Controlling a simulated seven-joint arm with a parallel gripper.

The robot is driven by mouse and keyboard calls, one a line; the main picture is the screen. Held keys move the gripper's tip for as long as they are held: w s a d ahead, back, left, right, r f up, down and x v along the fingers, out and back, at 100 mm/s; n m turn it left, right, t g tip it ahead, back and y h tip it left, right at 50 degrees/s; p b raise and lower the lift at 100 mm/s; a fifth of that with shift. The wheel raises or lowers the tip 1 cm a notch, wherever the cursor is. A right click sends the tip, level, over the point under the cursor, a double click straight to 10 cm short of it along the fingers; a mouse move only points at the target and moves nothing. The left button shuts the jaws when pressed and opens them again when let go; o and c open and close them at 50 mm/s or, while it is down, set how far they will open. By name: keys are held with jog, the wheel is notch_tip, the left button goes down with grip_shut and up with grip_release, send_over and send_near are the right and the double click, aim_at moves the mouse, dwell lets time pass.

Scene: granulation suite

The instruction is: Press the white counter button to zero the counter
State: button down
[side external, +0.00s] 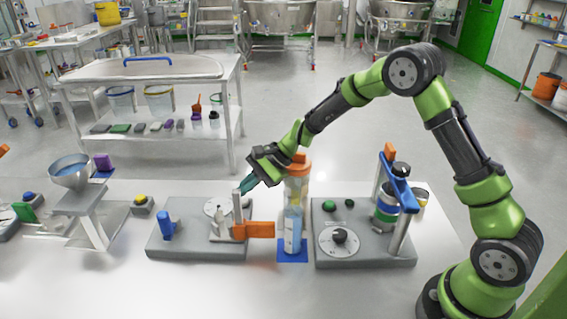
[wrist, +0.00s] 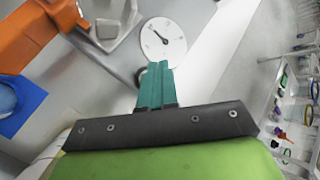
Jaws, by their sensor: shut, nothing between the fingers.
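My gripper (side external: 247,186) is shut and empty, its teal fingers pointing down and left above the left grey station (side external: 185,240). In the wrist view the closed fingertips (wrist: 158,66) lie in front of the station, just below a white dial (wrist: 163,42) with a dark pointer. The dial (side external: 213,207) is partly hidden in the side view by a pale upright bracket (side external: 226,222). A dark ring-like part shows beside the fingertips, mostly hidden by them. I cannot pick out a white counter button in either view. I cannot tell whether the fingertips touch anything.
An orange arm (side external: 260,230) juts from the bracket near my gripper. A tall orange-topped bottle (side external: 294,215) stands on a blue pad to the right. The right station (side external: 370,250) has a knob dial and green buttons. A funnel stand (side external: 80,205) is at left.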

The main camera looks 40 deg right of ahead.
aim_at(247, 200)
jog(key=shift+f, duration=0.3)
jog(key=shift+f, duration=0.5)
dwell(0.8)
jog(key=shift+r, duration=0.95)
jog(key=shift+r, duration=2.5)
